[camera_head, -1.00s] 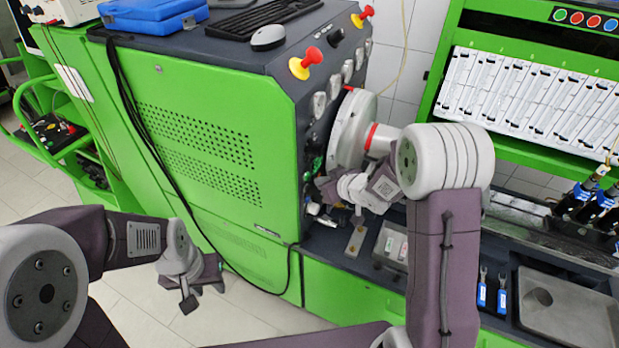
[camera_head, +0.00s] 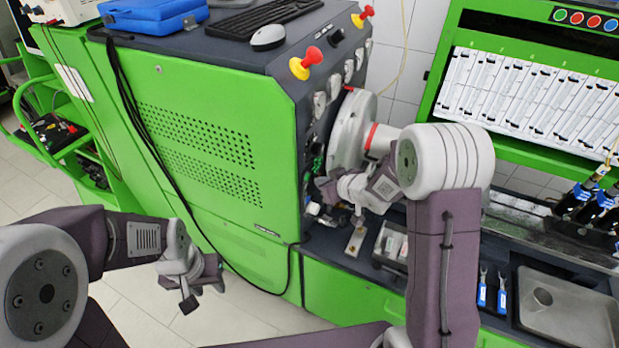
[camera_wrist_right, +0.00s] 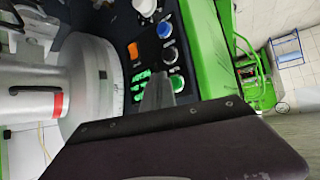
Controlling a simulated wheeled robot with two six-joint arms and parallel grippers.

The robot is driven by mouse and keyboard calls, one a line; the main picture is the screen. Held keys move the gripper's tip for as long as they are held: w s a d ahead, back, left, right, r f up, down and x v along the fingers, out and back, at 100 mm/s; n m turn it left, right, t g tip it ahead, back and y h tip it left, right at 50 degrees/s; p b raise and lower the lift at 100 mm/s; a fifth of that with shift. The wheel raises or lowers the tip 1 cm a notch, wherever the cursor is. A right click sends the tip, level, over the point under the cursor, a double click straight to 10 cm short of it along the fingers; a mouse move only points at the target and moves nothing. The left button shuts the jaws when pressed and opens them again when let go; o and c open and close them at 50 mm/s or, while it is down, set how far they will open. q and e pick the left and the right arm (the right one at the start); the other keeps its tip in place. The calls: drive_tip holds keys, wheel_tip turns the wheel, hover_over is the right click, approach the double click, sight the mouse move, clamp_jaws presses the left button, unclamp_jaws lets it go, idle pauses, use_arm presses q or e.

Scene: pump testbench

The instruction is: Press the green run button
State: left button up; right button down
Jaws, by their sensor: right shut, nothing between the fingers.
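In the right wrist view, a round green button (camera_wrist_right: 177,83) sits on the dark control panel, beside a lit green patch (camera_wrist_right: 140,85). My right gripper (camera_wrist_right: 158,92) is shut and empty. Its fingertips overlap the panel between the green patch and the round green button; I cannot tell whether they touch either. In the head view my right gripper (camera_head: 322,188) is at the front panel of the green bench, low beside the round grey housing, and the green button cannot be made out clearly. My left gripper (camera_head: 188,286) hangs low over the floor, away from the bench; its jaws are unclear.
The grey round housing (camera_head: 350,130) stands right beside my right wrist. Red mushroom knobs (camera_head: 305,64) are higher up. Floor at lower left is clear.

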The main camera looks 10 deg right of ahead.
drive_tip(key=shift+a, duration=0.1)
drive_tip(key=shift+w+a, duration=0.25)
drive_tip(key=shift+a, duration=0.05)
